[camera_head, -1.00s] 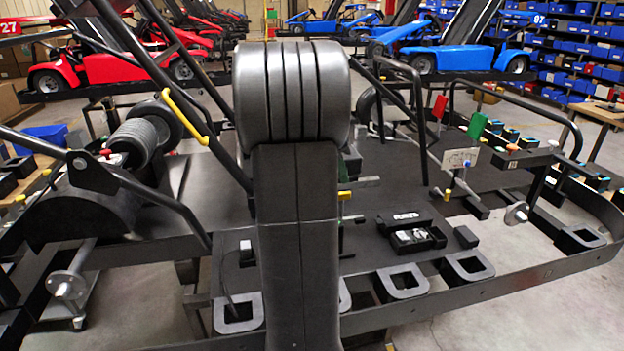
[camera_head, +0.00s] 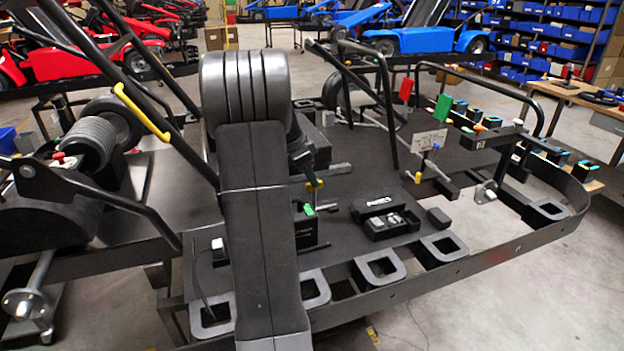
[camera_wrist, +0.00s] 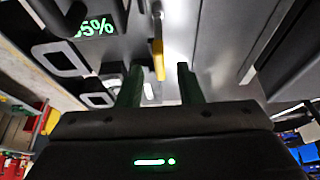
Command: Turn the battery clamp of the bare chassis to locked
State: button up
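The bare chassis (camera_head: 474,260) is a black kart frame with a flat floor. A dark battery (camera_head: 308,232) with a green display stands on it, partly hidden by my arm. In the wrist view the battery's readout (camera_wrist: 95,27) shows at the upper left, its first digit unclear. The clamp lever, a grey shaft with a yellow grip (camera_wrist: 159,60), points down the picture toward the space between my fingertips.
A black open case (camera_head: 388,222) lies on the chassis floor right of the battery. Roll bars (camera_head: 385,105) rise behind. A yellow-gripped lever (camera_head: 140,110) stands at left beside a ribbed cylinder (camera_head: 92,138). Bare concrete floor is at lower right.

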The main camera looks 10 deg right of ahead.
jog(key=shift+x, duration=0.95)
jog(key=shift+c, duration=0.2)
jog(key=shift+r, duration=0.1)
grip_shut()
